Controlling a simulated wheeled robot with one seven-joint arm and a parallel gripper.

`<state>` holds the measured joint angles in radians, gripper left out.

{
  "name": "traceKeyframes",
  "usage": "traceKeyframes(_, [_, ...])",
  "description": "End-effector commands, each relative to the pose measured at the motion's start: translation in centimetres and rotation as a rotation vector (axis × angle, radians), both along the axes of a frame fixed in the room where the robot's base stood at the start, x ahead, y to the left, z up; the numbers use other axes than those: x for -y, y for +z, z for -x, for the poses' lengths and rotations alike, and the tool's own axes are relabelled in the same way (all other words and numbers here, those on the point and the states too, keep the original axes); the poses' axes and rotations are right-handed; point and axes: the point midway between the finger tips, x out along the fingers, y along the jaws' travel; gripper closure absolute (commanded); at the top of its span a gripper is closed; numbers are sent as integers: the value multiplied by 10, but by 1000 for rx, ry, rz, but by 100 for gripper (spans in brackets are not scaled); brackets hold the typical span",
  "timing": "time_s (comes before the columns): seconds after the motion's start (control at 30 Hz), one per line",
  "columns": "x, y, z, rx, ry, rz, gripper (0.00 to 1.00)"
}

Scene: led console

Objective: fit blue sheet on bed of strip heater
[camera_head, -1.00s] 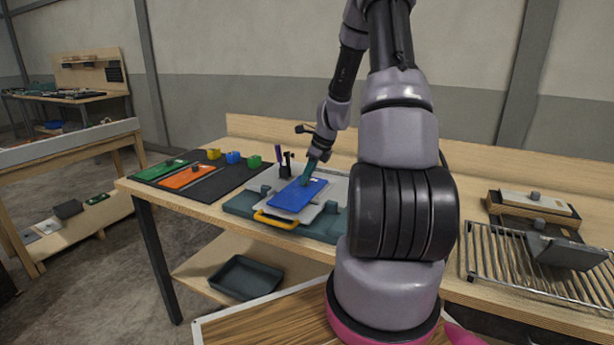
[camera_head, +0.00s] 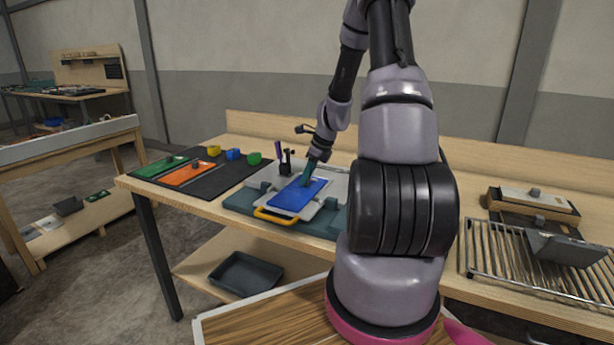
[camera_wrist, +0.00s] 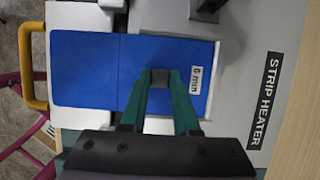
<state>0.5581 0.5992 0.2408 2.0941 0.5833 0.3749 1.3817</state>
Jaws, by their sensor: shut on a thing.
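The blue sheet (camera_head: 296,194) lies over the grey bed of the strip heater (camera_head: 328,211). In the wrist view the blue sheet (camera_wrist: 85,70) appears flat and roughly square with the grey plate, with a white label at its right end. The strip heater (camera_wrist: 280,50) carries a black name label there. My gripper (camera_head: 306,183) points down at the sheet's far part. In the wrist view my gripper (camera_wrist: 160,78) is shut on a small grey knob on the sheet. Whether the sheet's underside touches the bed everywhere is hidden.
A yellow handle (camera_head: 275,217) is at the heater's front edge. A black mat (camera_head: 212,178) with green (camera_head: 160,167) and orange (camera_head: 188,174) sheets lies to the left. A wire rack (camera_head: 530,268) is at the right.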

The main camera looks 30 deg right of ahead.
Motion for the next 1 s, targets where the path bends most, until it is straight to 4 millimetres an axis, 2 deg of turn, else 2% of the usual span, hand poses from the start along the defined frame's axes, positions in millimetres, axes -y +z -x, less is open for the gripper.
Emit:
traceKeyframes(0.13, [0, 0, 0, 0, 0, 0, 100])
traceKeyframes(0.17, [0, 0, 0, 0, 0, 0, 67])
traceKeyframes(0.23, [0, 0, 0, 0, 0, 0, 40])
traceKeyframes(0.27, [0, 0, 0, 0, 0, 0, 36])
traceKeyframes(0.53, [0, 0, 0, 0, 0, 0, 36])
traceKeyframes(0.67, [2, 8, 2, 1, 0, 2, 36])
traceKeyframes(1.0, [17, 67, 21, 4, -1, 3, 36])
